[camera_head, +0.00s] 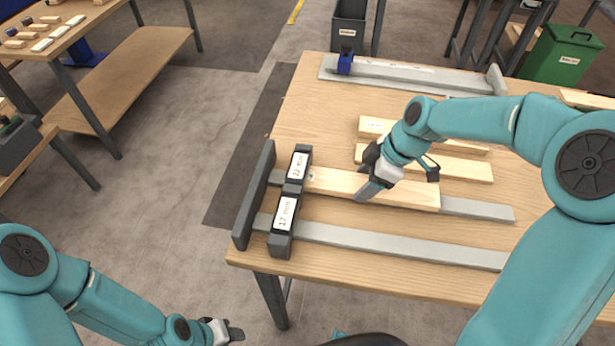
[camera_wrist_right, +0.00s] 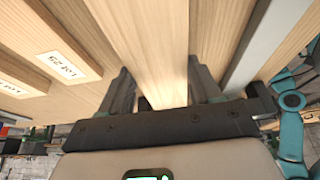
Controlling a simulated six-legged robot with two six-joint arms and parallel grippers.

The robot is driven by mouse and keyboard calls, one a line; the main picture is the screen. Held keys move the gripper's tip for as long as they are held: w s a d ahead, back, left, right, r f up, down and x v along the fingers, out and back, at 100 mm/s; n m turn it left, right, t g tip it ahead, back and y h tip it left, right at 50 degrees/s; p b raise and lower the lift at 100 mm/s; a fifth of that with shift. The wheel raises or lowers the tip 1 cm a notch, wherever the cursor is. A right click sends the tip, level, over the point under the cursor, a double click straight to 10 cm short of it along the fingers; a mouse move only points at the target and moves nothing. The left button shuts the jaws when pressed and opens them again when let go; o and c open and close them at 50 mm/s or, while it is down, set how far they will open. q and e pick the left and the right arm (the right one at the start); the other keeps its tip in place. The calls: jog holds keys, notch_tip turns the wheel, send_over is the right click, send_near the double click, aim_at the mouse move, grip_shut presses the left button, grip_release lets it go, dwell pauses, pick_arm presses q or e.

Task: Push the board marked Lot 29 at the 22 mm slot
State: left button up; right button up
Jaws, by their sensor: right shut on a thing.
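My right gripper (camera_head: 375,185) is shut on a pale board (camera_head: 415,193) lying along a grey rail. The board's left end meets the dark block labelled 22 mm (camera_head: 299,166); I cannot tell whether it is inside the slot. The right wrist view shows the held board (camera_wrist_right: 150,45) between the fingers, with no readable label. There, a label reading Lot 29 (camera_wrist_right: 70,64) sits on a neighbouring board, beside the gripped one. A block labelled 17 mm (camera_head: 284,212) stands nearer me. My left gripper (camera_head: 232,333) is low at the bottom, away from the table; its jaws are unclear.
A grey rail with a blue clamp (camera_head: 345,62) lies at the far edge. A dark end stop (camera_head: 254,195) stands left of the slot blocks. A green bin (camera_head: 558,55) stands beyond.

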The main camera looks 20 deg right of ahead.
aim_at(400, 189)
jog(key=shift+s+d+f+b, duration=0.1)
jog(key=shift+s+d+b, duration=0.25)
jog(key=shift+s+d, duration=0.6)
jog(key=shift+s+d+r+b, duration=0.1)
jog(key=shift+s+d+b, duration=0.25)
jog(key=shift+d, duration=1.1)
jog(key=shift+s+d+f+b, duration=0.1)
jog(key=shift+s+d+b, duration=0.2)
jog(key=shift+s+d, duration=0.7)
jog(key=shift+w+d, duration=0.2)
jog(key=shift+w, duration=0.05)
jog(key=o, duration=1.3)
jog(key=shift+c, duration=0.2)
jog(key=p+v, duration=0.1)
jog(key=v, duration=1.5)
